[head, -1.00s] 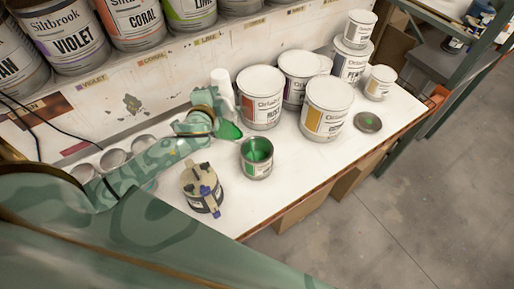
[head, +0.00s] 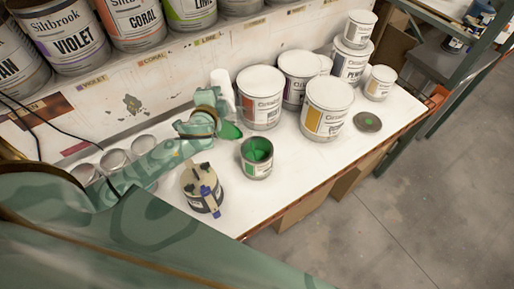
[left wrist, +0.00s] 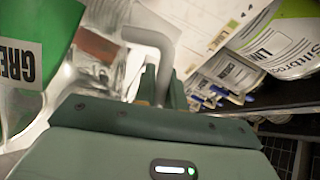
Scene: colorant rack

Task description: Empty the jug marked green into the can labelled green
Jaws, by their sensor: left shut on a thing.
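The can labelled green (head: 257,165) stands open and upright on the bench, with green paint inside and a green patch on its side. My left gripper (head: 216,116) is just behind and left of it, shut on the jug's handle. In the head view only a green piece of the jug (head: 231,131) shows beyond the gripper, apart from the can. In the left wrist view the grey bent handle (left wrist: 150,38) rises at the jaws (left wrist: 158,85), with a green surface marked "GREE" (left wrist: 22,65) at left. The jug's mouth is hidden and its tilt is unclear. My right gripper is out of view.
A beige-topped dark container (head: 203,190) stands in front of the arm. White-lidded cans (head: 327,110) crowd the right rear. A loose lid (head: 367,122) lies at right. A white cylinder (head: 222,85) stands behind the gripper. The bench's front right is clear.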

